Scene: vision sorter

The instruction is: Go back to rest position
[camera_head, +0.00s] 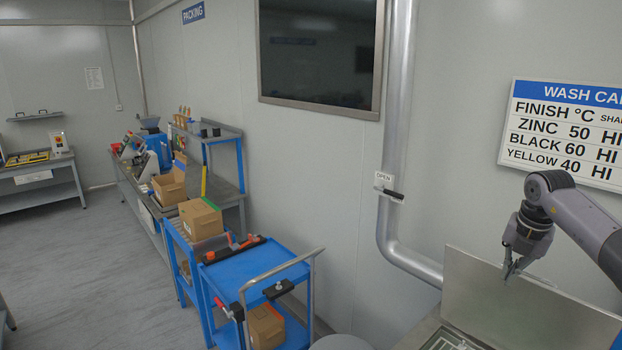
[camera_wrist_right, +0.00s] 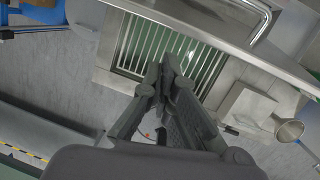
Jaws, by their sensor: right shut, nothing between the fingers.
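My right gripper (camera_head: 514,268) hangs at the right of the head view, in front of the raised steel lid (camera_head: 480,300). Its fingers point down. In the right wrist view the fingers of my right gripper (camera_wrist_right: 165,70) are together, with nothing between them. Beyond the fingertips, that view shows a steel unit with a slatted grate (camera_wrist_right: 198,52). My left gripper is in neither view.
A blue cart (camera_head: 255,272) with a metal handle stands left of the steel unit. A vertical pipe (camera_head: 398,120) runs down the wall and bends toward the lid. A wash card sign (camera_head: 562,135) hangs behind my right arm. The floor at left is clear.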

